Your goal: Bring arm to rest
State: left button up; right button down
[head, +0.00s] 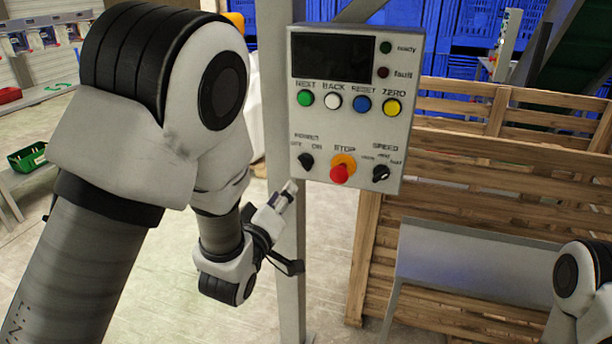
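My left arm comes in from the left and fills much of the head view. My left gripper (289,190) points up and to the right, just below the lower left corner of a grey control box (348,120). Its tip appears close to the box's left black knob (306,161), but I cannot tell whether it touches anything. The gripper is small and seen from the side, so its opening is unclear. Nothing is visibly held in it. Part of my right arm (577,280) shows at the lower right edge, and its gripper is out of view.
The box carries a dark screen (333,56), several coloured buttons and a red stop button (340,172), on a grey post (290,290). A wooden slatted crate (470,190) and a grey metal panel (470,262) stand right. A green bin (27,157) sits far left.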

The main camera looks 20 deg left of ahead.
pick_arm(q)
jog(key=s+a+f+g, duration=0.1)
jog(key=s+f+g, duration=0.2)
jog(key=f, duration=0.6)
jog(key=s+a+f+g+y, duration=0.15)
jog(key=s+f, duration=0.25)
jog(key=f, duration=0.5)
jog(key=s+a+f+g+h, duration=0.1)
jog(key=s+f+g, duration=0.2)
jog(key=f, duration=0.6)
jog(key=s+f+m+g, duration=0.4)
jog(key=s+f+g, duration=0.1)
jog(key=s, duration=0.6)
jog(key=s+f+m+g, duration=0.4)
jog(key=s+f, duration=0.3)
jog(key=s, duration=0.5)
jog(key=shift+a+f+g, duration=0.3)
jog(key=shift+a+g, duration=0.1)
jog(key=shift+g, duration=0.45)
jog(key=shift+s, duration=0.1)
